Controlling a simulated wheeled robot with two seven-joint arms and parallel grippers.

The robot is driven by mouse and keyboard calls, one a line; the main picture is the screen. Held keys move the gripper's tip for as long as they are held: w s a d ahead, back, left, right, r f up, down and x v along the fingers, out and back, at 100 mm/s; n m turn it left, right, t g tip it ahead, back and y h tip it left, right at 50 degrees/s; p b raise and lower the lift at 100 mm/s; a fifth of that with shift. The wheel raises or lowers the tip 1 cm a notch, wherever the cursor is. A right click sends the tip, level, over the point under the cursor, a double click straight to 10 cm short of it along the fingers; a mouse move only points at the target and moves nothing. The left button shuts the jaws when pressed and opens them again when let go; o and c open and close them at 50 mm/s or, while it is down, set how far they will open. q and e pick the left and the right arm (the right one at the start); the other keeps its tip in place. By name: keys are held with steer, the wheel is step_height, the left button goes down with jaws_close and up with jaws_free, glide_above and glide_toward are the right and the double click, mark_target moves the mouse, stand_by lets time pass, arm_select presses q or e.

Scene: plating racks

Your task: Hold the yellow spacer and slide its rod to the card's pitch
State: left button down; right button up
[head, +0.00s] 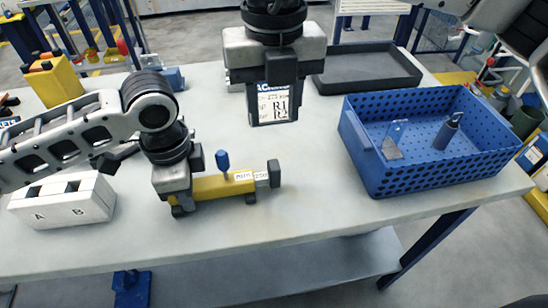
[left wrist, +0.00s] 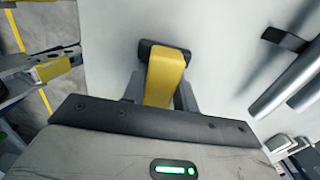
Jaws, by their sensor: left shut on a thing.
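The yellow spacer (head: 213,187) lies along the table in the head view, with a blue knob (head: 222,160) on top, white labels and a dark-tipped grey end piece (head: 268,175) at its right. My left gripper (head: 177,186) is shut on the spacer's left end. In the left wrist view the yellow body (left wrist: 164,76) lies between the fingers. The card (head: 273,108), marked R1 and R2, shows upright at the back of the table. My right gripper (head: 281,72) points down over the card's top and partly covers it; its finger gap is hidden.
A blue perforated crate (head: 375,180) with a few small items stands at the right. A dark tray (head: 340,80) lies behind. A white block marked A and B (head: 65,205) is at the left, a yellow holder (head: 55,85) behind it. The table front is clear.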

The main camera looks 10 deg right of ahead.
mark_target(274, 165)
step_height(274, 165, down, 12)
steer(key=shift+r, duration=0.1)
stand_by(0.4)
